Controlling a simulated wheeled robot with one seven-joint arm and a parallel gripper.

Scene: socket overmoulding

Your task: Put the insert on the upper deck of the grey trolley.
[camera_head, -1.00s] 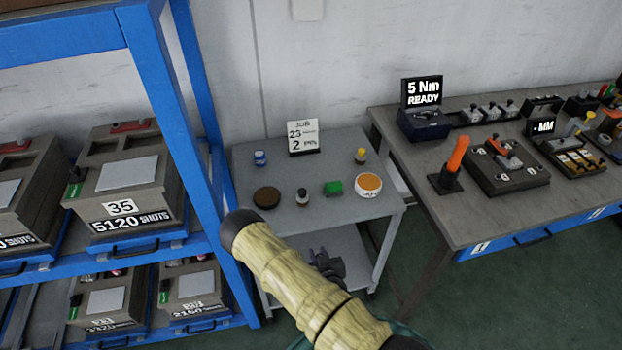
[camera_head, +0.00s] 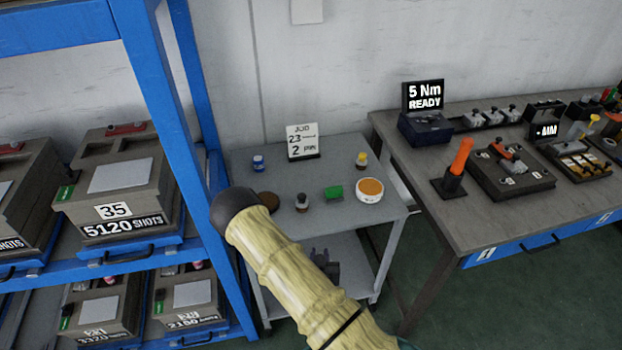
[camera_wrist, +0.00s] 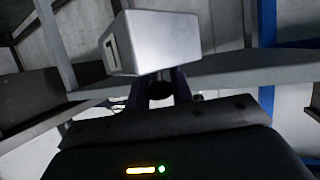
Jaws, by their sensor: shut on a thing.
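My gripper (camera_wrist: 160,88) is shut on a silver-grey metal block with a dark mark on its left face, the insert (camera_wrist: 158,42) by its look, in the wrist view. The block is tilted in that picture and hides part of what is behind it. The grey trolley (camera_head: 330,225) stands by the wall in the head view, with its upper deck bare at the front right. My arm crosses in front of the trolley's front left part. My gripper and the block cannot be made out in the head view.

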